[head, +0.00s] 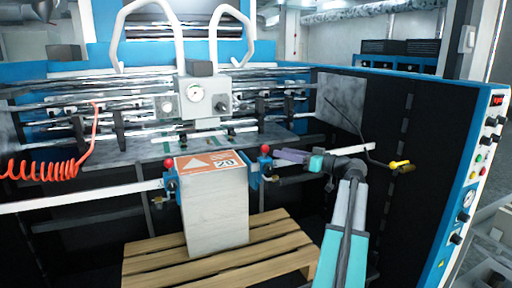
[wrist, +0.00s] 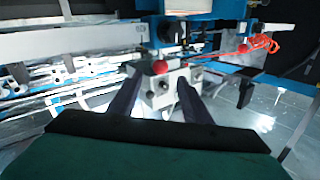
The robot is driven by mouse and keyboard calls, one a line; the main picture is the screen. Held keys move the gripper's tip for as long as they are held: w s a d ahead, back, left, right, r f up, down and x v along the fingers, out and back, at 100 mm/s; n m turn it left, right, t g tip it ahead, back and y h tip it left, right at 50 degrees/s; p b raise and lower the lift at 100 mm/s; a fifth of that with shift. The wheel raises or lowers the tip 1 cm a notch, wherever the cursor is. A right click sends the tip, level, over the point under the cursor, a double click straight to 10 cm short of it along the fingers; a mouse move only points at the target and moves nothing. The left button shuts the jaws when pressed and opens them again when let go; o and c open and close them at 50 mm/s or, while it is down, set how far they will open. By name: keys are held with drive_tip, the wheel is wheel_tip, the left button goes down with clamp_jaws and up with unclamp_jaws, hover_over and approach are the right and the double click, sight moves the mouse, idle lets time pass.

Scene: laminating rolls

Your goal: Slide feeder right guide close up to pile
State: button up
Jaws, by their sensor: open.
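The pile (head: 216,215) is a tall pale stack with an orange top sheet. The right guide (head: 265,161) is a small block with a red knob and a blue plate, on the bar at the pile's right side. The plate is close to the pile; I cannot tell whether they touch. The left guide (head: 170,181), also red-knobbed, is at the pile's left. My gripper (head: 277,156) comes in from the right, at the right guide. In the wrist view its open fingers (wrist: 160,80) appear on either side of the right guide's grey block (wrist: 166,92); contact is unclear.
The pile stands on a wooden pallet (head: 150,265). A white bar (head: 85,199) runs across at guide height. A grey gauge box (head: 206,100) hangs above. A lever with a yellow handle (head: 399,165) is right of my arm. A red coiled hose (head: 45,168) hangs left.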

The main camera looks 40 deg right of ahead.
drive_tip(key=p+x, duration=0.3)
drive_tip(key=x, duration=1)
drive_tip(key=shift+p, duration=0.4)
drive_tip(key=shift+s+d, duration=0.1)
clamp_jaws()
